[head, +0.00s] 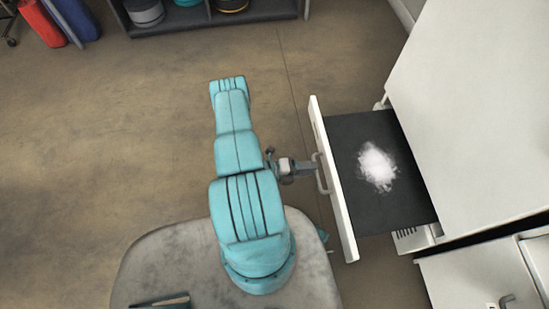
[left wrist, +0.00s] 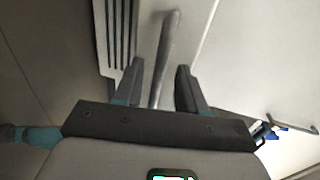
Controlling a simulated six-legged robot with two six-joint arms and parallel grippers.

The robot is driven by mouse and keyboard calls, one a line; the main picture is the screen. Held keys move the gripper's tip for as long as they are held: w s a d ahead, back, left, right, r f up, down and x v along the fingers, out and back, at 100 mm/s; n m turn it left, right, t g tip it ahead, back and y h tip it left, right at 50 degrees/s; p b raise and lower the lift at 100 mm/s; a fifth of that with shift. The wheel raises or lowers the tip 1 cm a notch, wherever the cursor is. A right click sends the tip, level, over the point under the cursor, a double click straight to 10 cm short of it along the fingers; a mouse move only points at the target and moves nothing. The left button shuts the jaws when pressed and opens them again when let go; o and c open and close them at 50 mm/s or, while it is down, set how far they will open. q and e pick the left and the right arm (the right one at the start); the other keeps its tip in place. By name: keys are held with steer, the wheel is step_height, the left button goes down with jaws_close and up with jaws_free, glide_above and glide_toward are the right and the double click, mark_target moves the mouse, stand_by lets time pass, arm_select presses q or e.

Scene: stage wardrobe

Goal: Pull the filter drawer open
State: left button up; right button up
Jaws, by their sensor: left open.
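The filter drawer (head: 336,185) stands pulled out from the white cabinet on the right in the head view. Its dark bed (head: 350,135) shows, with a white fluffy clump of lint (head: 377,167) on it. A bar handle (head: 321,174) sits on the outer face of the drawer front. My left gripper (head: 311,168) is at this handle. In the left wrist view my left gripper (left wrist: 160,66) is open, with the handle bar (left wrist: 168,40) running between its two fingers, and gaps show at both sides. My right gripper is in neither view.
The white cabinet (head: 475,110) fills the right side, with another white unit (head: 470,275) below it. A dark shelf (head: 220,18) with round items stands at the top. Red (head: 40,22) and blue (head: 76,18) rolls lean at the top left.

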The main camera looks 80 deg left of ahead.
arm_select(q)
steer(key=p+v, duration=0.1)
steer(key=v, duration=1.4)
steer(key=shift+w+a, duration=0.1)
steer(key=shift+a, duration=0.05)
